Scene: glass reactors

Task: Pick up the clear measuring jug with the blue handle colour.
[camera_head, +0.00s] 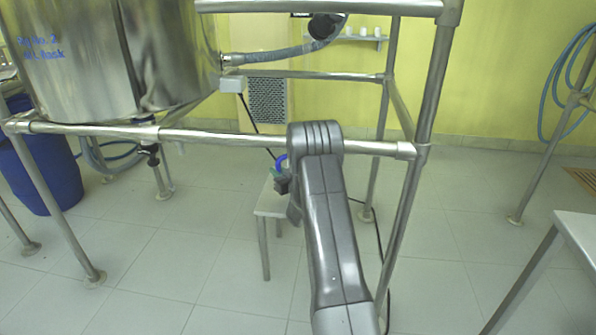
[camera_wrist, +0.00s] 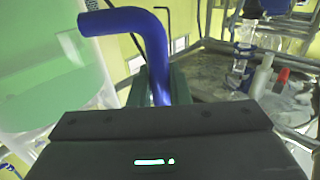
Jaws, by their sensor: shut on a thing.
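The clear measuring jug (camera_wrist: 50,80) fills the left of the wrist view; the pale green wall seen in it may be its body or what lies behind. Its blue handle (camera_wrist: 150,28) curves down between the two dark fingers of my gripper (camera_wrist: 160,82), which is shut on it. In the head view, a bit of the blue handle (camera_head: 282,162) shows beside my gripper (camera_head: 282,183), above a small white stool (camera_head: 268,207). My arm hides most of the jug there. I cannot tell whether the jug touches the stool.
A steel pipe frame (camera_head: 220,137) crosses close to my arm, with upright legs on both sides. A large steel vessel (camera_head: 80,70) hangs at the upper left. A blue drum (camera_head: 45,165) stands at left. A white table edge (camera_head: 578,235) is at right. Tiled floor is open between.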

